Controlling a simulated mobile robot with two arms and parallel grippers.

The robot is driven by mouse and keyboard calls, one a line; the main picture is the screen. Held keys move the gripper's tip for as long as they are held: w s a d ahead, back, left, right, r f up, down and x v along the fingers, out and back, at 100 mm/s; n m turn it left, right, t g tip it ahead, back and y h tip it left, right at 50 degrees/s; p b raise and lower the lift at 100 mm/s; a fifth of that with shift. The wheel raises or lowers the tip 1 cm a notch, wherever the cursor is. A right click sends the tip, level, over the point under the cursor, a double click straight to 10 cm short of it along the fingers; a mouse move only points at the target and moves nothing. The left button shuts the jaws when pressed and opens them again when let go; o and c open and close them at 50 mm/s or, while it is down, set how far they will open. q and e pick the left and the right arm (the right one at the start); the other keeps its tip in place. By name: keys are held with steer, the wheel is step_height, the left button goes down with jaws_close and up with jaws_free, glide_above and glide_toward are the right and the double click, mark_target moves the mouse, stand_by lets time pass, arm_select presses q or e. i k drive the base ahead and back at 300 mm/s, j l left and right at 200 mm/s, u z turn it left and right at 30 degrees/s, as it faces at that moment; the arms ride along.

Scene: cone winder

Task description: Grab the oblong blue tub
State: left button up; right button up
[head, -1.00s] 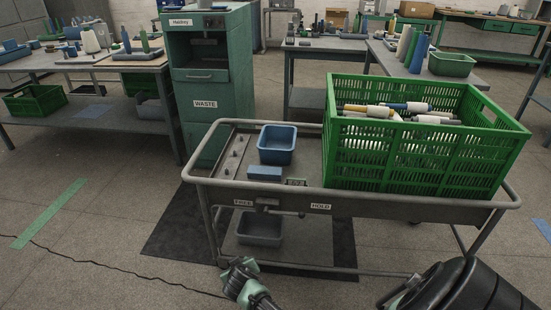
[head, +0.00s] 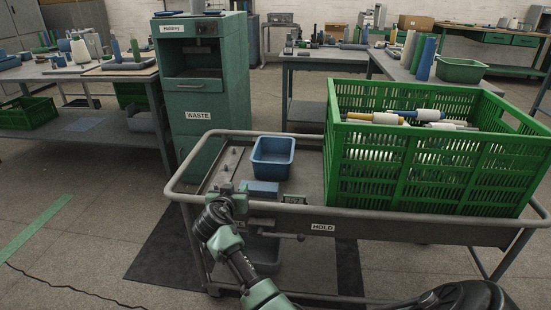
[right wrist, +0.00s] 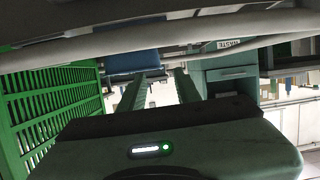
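A blue rectangular tub (head: 272,158) stands upright and looks empty on the trolley top, left of the green crate. A blue-grey tub (head: 265,247) sits on the lower shelf, partly hidden by my arm. My right gripper (head: 235,190) is at the trolley's front rail, nearer the camera and left of the upper tub, apart from it. In the right wrist view its two fingers (right wrist: 157,86) stand apart with nothing between them. My left gripper is not in view.
A small blue block (head: 262,188) lies just in front of the upper tub. The green crate (head: 420,175), holding several bobbins, fills the trolley's right side. The trolley's raised front rail (head: 400,215) runs close to my gripper. A green waste cabinet (head: 203,90) stands behind left.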

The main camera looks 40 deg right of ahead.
mark_target(271, 157)
steer(key=i+l, duration=0.15)
steer(key=l, duration=0.2)
steer(key=i+l, duration=0.15)
steer(key=l, duration=0.25)
steer(key=i+l, duration=0.15)
steer(key=l, duration=0.2)
steer(key=i+l, duration=0.15)
steer(key=l, duration=0.25)
